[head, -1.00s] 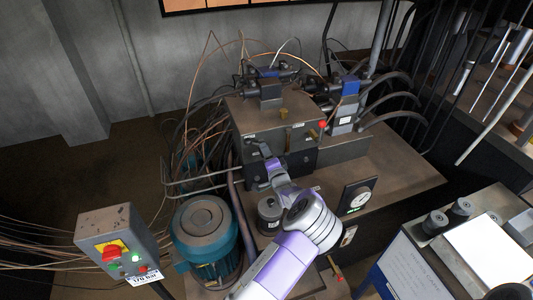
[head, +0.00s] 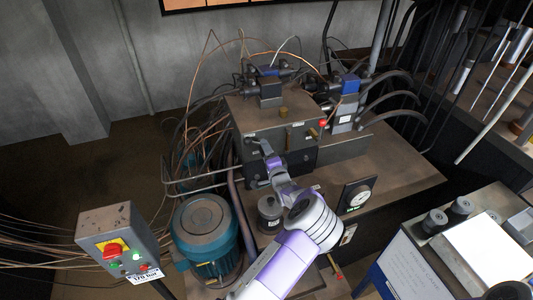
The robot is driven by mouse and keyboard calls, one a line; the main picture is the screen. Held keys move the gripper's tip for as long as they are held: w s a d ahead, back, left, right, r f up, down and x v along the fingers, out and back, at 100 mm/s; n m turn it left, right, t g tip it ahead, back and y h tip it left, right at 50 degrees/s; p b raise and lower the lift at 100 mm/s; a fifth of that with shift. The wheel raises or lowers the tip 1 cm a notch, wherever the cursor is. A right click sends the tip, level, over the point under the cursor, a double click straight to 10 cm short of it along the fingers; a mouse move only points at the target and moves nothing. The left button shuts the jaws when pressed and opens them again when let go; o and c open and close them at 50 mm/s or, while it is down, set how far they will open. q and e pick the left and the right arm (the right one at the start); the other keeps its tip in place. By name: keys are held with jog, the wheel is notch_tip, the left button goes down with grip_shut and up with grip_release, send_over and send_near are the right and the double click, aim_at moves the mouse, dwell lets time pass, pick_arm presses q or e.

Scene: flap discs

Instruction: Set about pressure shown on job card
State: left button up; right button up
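A white card reading about 170 bar (head: 148,274) hangs on the front of a grey control box at the lower left. A round pressure gauge (head: 358,196) with a white dial stands on the machine bench; its needle is too small to read. My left gripper (head: 263,147) is at the front face of a dark hydraulic block (head: 290,138), close to a small knob (head: 253,141) near its upper left. Its fingers are small and dark, so whether they touch or hold the knob cannot be told. My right gripper is not in view.
The control box (head: 117,243) has a red knob on yellow and lit green buttons. A teal motor (head: 205,236) stands beside my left arm. Hoses and copper pipes crowd the back. A red-tipped lever (head: 322,124) is on the block's right. A bench (head: 430,245) stands at right.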

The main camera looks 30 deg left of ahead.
pick_arm(q)
jog(key=shift+d, duration=0.1)
jog(key=v, duration=0.7)
jog(key=shift+s+d, duration=0.1)
jog(key=shift+s, duration=0.1)
jog(key=shift+f, duration=0.1)
dwell(0.4)
